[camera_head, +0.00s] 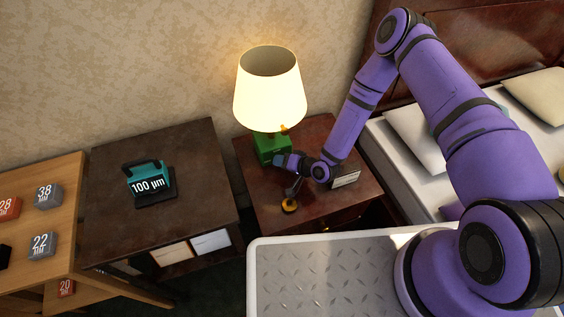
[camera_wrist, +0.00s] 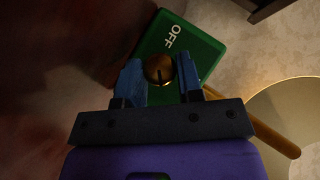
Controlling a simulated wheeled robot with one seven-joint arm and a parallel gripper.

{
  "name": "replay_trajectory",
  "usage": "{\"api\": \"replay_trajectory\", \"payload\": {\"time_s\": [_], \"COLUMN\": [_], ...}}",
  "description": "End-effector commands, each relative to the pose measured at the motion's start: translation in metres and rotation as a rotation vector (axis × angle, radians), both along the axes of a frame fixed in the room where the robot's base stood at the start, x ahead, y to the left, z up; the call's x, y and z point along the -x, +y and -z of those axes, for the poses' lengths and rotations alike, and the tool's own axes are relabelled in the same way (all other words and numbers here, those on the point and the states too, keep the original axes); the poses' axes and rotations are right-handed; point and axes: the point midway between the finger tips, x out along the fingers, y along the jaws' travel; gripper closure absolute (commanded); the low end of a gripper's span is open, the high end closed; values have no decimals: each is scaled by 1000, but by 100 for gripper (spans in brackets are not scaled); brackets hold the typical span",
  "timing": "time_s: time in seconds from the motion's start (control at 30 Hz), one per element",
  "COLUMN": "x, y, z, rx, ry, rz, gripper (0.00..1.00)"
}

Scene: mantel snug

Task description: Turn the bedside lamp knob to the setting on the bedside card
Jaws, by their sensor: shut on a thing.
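The bedside lamp (camera_head: 270,97) is lit and stands on the nightstand, with a green box base (camera_head: 264,142). In the wrist view the green base (camera_wrist: 206,52) shows the word OFF, and a round brass knob (camera_wrist: 158,66) with a dark slot sits on that face. My gripper (camera_wrist: 159,78) has its blue fingers on either side of the knob and is shut on it. In the head view my gripper (camera_head: 281,160) is at the base's front and hides the knob. The bedside card (camera_head: 346,179) stands at the nightstand's right; its text is too small to read.
A small yellow-and-black item (camera_head: 289,205) is at the nightstand's front. A dark cabinet (camera_head: 207,150) to the left bears a teal block (camera_head: 148,178) marked 100 µm. A wooden table (camera_head: 62,178) with numbered blocks is farther left. The bed (camera_head: 405,150) is at the right.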

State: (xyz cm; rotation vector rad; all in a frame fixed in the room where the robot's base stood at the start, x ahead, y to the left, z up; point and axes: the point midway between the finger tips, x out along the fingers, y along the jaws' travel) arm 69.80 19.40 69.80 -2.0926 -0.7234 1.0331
Motion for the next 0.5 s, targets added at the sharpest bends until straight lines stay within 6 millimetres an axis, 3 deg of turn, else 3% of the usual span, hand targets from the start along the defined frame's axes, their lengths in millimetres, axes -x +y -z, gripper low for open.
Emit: {"api": "replay_trajectory", "payload": {"time_s": [0.5], "x": [0], "y": [0], "z": [1], "rx": [-47], "ry": [14], "rz": [-1], "gripper": [90]}}
